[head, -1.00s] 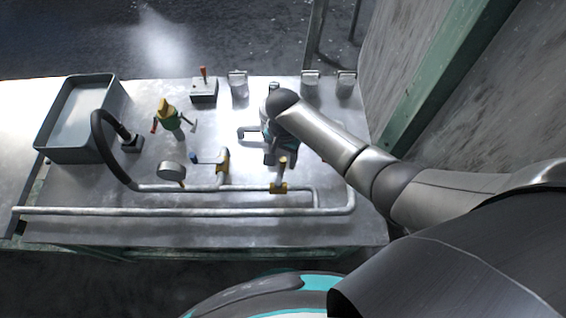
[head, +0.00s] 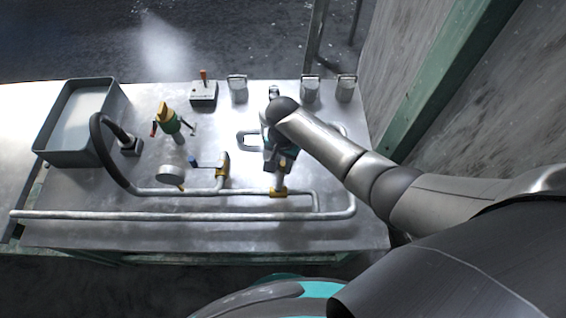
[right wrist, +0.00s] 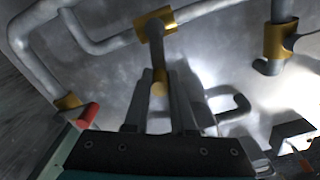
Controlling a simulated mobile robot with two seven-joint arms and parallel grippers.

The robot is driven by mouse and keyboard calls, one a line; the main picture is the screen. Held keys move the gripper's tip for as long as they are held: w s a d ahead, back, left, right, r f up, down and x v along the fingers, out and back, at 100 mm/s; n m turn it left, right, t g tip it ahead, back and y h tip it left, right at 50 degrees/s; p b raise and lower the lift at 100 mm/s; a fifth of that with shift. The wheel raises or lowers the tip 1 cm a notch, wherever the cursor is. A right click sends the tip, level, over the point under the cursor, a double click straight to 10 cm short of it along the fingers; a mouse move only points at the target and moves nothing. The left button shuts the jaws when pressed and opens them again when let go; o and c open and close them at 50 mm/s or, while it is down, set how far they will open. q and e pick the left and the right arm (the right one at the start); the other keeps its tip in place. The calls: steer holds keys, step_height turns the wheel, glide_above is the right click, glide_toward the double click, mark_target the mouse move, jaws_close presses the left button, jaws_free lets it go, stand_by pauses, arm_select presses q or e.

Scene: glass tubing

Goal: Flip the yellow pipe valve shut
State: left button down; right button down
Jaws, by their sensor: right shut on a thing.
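The yellow pipe valve (head: 279,192) is a brass-yellow fitting on the upper pipe at the right of the bench. Its grey stem also shows in the right wrist view below the yellow fitting (right wrist: 155,24), ending in a yellow tip (right wrist: 159,90). My right gripper (head: 281,164) comes down over the stem from behind. In the right wrist view its two fingers (right wrist: 160,76) stand either side of the stem and are shut on it. In the head view my gripper hides part of the stem. My left gripper is in neither current view.
A red-handled switch box (head: 204,92) stands at the back.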

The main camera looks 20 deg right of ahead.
stand_by(0.3)
steer(key=shift+w+a+r+n+p, duration=0.1)
steer(key=shift+a+n+p, duration=0.25)
steer(key=shift+n+p, duration=0.25)
steer(key=shift+w+a+n+p, duration=0.15)
steer(key=shift+a+n+p, duration=0.2)
steer(key=shift+n, duration=0.55)
steer(key=c, duration=0.8)
jaws_free()
steer(key=shift+o, duration=0.2)
step_height(320, 180, up, 15)
steer(key=p, duration=0.6)
